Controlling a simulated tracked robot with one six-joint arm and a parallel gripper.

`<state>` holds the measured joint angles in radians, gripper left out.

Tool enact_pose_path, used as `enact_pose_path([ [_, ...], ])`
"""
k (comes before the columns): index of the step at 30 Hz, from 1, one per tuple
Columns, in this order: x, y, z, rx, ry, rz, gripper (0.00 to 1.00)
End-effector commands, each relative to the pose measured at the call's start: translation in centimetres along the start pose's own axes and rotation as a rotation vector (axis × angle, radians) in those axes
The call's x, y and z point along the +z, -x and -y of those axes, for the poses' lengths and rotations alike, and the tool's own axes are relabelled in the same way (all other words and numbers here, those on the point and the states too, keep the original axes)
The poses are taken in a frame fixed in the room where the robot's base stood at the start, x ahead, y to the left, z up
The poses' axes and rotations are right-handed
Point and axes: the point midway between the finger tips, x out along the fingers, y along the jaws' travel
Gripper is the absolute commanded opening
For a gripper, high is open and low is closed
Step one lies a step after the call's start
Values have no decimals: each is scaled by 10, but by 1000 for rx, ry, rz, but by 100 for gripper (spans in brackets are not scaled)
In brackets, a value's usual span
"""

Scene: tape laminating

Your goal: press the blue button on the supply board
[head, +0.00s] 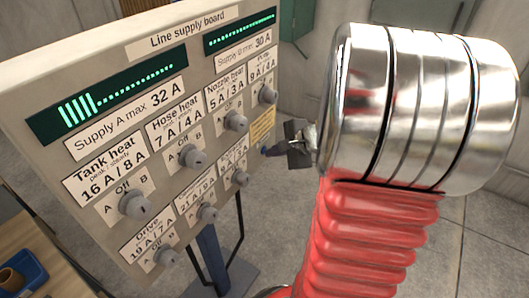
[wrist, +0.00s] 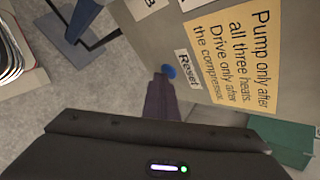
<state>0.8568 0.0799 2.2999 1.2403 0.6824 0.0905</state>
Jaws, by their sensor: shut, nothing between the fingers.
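The supply board (head: 60,75) stands upright on the left in the head view, with knobs and labels on its face. The blue button (wrist: 169,71) shows in the wrist view beside the "Reset" label (wrist: 187,69). In the head view the button is small at the board's lower right edge, by my gripper, and mostly hidden. My gripper (wrist: 160,82) is shut and empty, its fingertips just at the button; I cannot tell whether they touch it. In the head view my gripper (head: 270,151) points left at the board, below the yellow note (head: 262,127).
Knobs near my gripper include the one at lower right (head: 240,178) and one above it (head: 267,95). The board stands on a blue post (head: 211,255). A blue bin (head: 22,270) sits at lower left. A green box (wrist: 283,140) shows in the wrist view.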

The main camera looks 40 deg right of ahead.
Motion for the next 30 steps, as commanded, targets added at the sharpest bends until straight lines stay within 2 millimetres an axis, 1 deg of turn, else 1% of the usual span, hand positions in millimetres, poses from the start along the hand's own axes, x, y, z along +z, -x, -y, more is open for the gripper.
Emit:
enact_pose_path([
  [7,0,1,-1,0,0,1,0],
  [19,-8,11,-9,1,0,1,0],
  [30,-8,12,-10,1,0,1,0],
])
